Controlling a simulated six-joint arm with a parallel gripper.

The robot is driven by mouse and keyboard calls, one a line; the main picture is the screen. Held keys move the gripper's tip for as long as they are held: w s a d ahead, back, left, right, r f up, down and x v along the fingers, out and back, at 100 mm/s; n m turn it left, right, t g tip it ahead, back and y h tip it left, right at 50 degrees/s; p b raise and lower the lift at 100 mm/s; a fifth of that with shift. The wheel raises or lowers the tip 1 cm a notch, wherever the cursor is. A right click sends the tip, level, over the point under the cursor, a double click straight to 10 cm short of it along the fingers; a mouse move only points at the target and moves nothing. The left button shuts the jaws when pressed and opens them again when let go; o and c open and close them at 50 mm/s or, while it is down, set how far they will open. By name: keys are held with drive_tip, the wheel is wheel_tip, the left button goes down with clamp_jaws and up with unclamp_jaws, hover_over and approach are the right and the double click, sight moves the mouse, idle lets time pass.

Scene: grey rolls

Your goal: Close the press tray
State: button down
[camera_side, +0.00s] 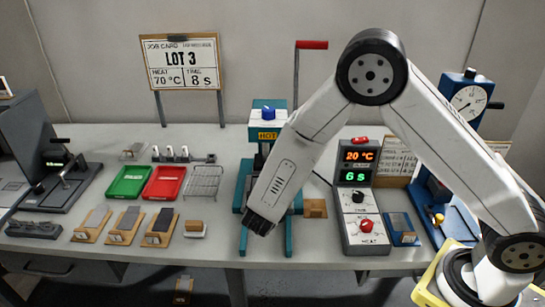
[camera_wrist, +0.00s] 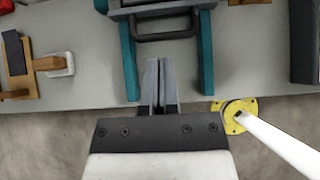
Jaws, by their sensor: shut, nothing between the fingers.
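The press (camera_side: 267,140) has a teal frame, a "HOT" label and a blue knob on top. It stands at the middle of the bench, partly hidden behind my arm. In the wrist view, the tray's dark bar handle (camera_wrist: 166,36) lies between two teal rails (camera_wrist: 128,60) that reach toward the bench's front edge. How far the tray is out cannot be told; the side view hides it. My gripper (camera_side: 260,224) is shut and empty, low before the press. In the wrist view its fingertips (camera_wrist: 158,62) are between the rail ends, apart from the handle.
A control box (camera_side: 360,210) reading 20 °C and 6 s stands right of the press. A green tray (camera_side: 131,181), a red tray (camera_side: 164,182), a wire rack (camera_side: 203,182) and several sample blocks (camera_side: 160,228) lie left. A red-handled lever (camera_side: 311,45) rises behind.

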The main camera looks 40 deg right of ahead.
drive_tip(key=s+a+r+y, duration=0.1)
drive_tip(key=s+a+r, duration=0.1)
drive_tip(key=s+a, duration=0.3)
drive_tip(key=shift+g, duration=0.4)
drive_tip(key=shift+w+a+x, duration=0.15)
drive_tip(key=shift+a+x, duration=0.05)
drive_tip(key=shift+x, duration=1.4)
drive_tip(key=shift+w+a+x, duration=0.15)
drive_tip(key=shift+x, duration=1.45)
drive_tip(key=shift+w+a+x, duration=0.2)
drive_tip(key=shift+x, duration=1.4)
drive_tip(key=shift+w+d+f, duration=0.25)
drive_tip(key=shift+w+d, duration=0.25)
drive_tip(key=shift+w+d+f, duration=0.2)
drive_tip(key=shift+w+d, duration=0.25)
drive_tip(key=shift+w, duration=0.1)
drive_tip(key=shift+w+d+f, duration=0.15)
drive_tip(key=shift+w+d, duration=0.35)
drive_tip(key=shift+w+d, duration=1.6)
drive_tip(key=shift+d, duration=0.05)
